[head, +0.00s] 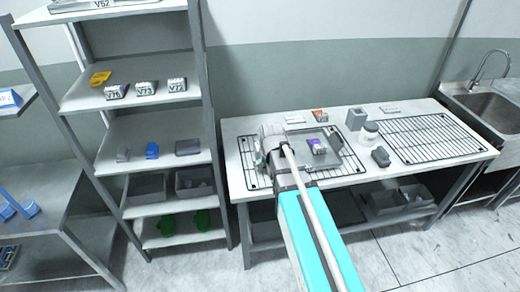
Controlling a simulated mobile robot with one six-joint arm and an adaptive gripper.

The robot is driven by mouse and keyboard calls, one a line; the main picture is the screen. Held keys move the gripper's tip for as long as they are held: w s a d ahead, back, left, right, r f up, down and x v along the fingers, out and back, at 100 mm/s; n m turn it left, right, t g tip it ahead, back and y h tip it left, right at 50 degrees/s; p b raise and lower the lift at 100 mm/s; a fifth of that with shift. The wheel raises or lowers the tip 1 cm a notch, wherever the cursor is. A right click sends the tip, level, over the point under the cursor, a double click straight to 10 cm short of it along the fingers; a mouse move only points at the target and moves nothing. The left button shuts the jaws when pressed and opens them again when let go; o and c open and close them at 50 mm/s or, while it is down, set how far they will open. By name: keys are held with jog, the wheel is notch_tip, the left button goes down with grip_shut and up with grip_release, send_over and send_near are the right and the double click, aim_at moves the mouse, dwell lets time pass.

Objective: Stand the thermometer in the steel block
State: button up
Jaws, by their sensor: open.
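A grey box-shaped block (356,118) with a dark opening in its top stands towards the back of the worktable; it looks like the steel block. I cannot make out a thermometer; it is too small to tell or hidden behind my arm. My gripper (264,150) is over the left part of the table, above a wire rack (252,176), left of the block and well apart from it. It is open. My arm hides part of the rack and table below it.
A grey tray (336,138) with a purple-labelled box (317,146) lies beside my arm. A white-lidded jar (369,131) and a dark grey object (381,156) stand near the block. A second wire rack (432,138) is right, apparently empty. Shelves (150,125) stand left, a sink (490,104) right.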

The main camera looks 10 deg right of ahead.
jog(key=w+r+t+p, duration=0.2)
jog(key=w+r+p, duration=0.4)
jog(key=w+r, duration=0.2)
jog(key=shift+w+r, duration=0.35)
jog(key=shift+w, duration=0.7)
jog(key=shift+f, duration=0.15)
jog(key=b+x, duration=0.6)
jog(key=x, duration=0.1)
jog(key=shift+f+b, duration=0.1)
jog(key=shift+b, duration=0.25)
jog(key=shift+w+f+b, duration=0.3)
jog(key=shift+f+b, duration=0.25)
jog(key=shift+b+x, duration=2.3)
jog(key=shift+x, duration=0.25)
jog(key=shift+w, duration=0.15)
